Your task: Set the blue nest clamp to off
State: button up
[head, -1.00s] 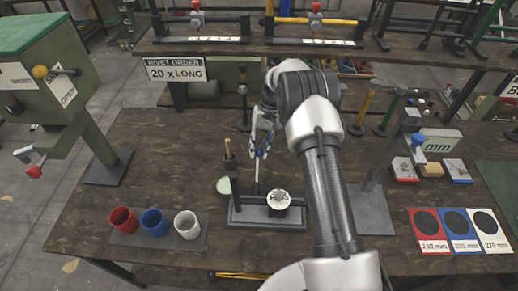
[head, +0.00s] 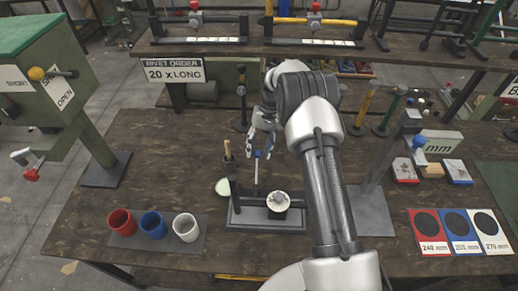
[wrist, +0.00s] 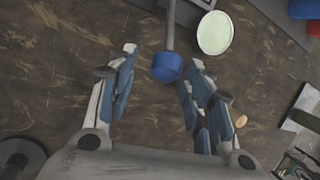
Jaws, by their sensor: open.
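The blue nest clamp is a thin grey lever (head: 256,176) with a blue ball knob (head: 257,154), standing up from a dark fixture (head: 250,222) on the bench. In the wrist view the blue knob (wrist: 167,67) sits between my fingertips, nearer the right finger; whether it touches is unclear. The grey rod (wrist: 171,25) runs from it towards the top edge. My gripper (head: 261,149) is open around the knob in the head view, fingers apart on both sides. It also shows in the wrist view (wrist: 163,60).
A round part (head: 278,201) sits on the fixture, with a pale green dish (head: 223,187) and wooden-handled tool (head: 228,150) to its left. Red (head: 122,222), blue (head: 153,224) and white (head: 186,227) cups stand front left. A grey press stand (head: 372,205) is on the right.

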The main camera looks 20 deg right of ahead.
jog(key=v, duration=1.1)
jog(key=shift+r, duration=0.25)
jog(key=shift+w+d+r, duration=0.1)
jog(key=shift+w, duration=0.05)
jog(key=s+a+r+t+h, duration=0.1)
jog(key=s+a+r+t, duration=0.1)
jog(key=s+r, duration=0.65)
jog(key=s+a+r+t+h, duration=0.15)
jog(key=s+r, duration=0.35)
jog(key=r, duration=0.7)
jog(key=s+a+f+t, duration=0.1)
jog(key=s+t, duration=0.1)
jog(key=s, duration=1)
jog(key=s+a+f+n+t, duration=0.1)
jog(key=s+f, duration=0.1)
jog(key=s, duration=1)
jog(key=shift+n+t+h+b, duration=0.3)
jog(key=shift+t+h+b, duration=0.05)
jog(key=shift+b, duration=0.05)
